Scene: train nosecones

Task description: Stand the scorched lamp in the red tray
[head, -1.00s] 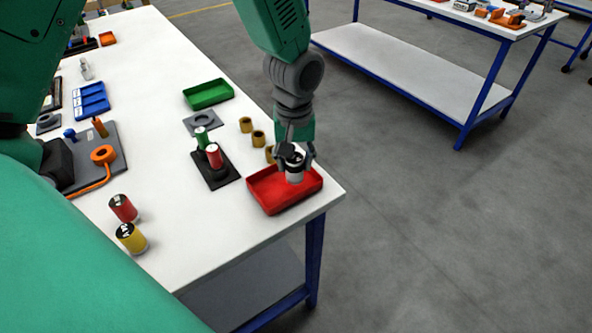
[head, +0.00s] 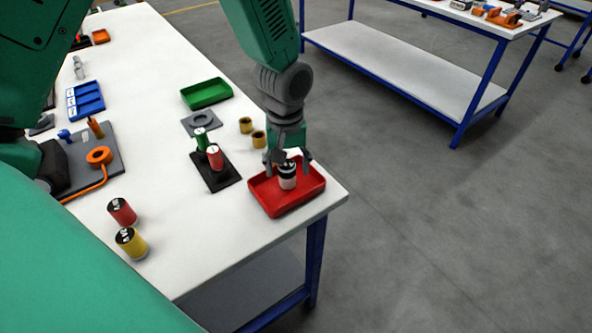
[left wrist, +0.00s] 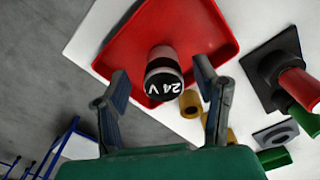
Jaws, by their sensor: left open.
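The lamp (head: 287,176), a white cylinder with a black band and black top, stands upright in the red tray (head: 265,196) at the table's near right corner. In the left wrist view the lamp (left wrist: 163,76) shows a black top marked "24 V", with the red tray (left wrist: 120,45) around it. My left gripper (head: 290,160) is open just above the lamp. In the left wrist view its fingers (left wrist: 163,90) are spread on either side of the lamp, apart from it. My right gripper is not in view.
A black stand (head: 222,179) with a red and a green cylinder is left of the tray. Brass cups (head: 259,139) and a green tray (head: 207,93) lie behind. A red lamp (head: 122,211) and a yellow lamp (head: 131,242) stand at the front left. Table between is clear.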

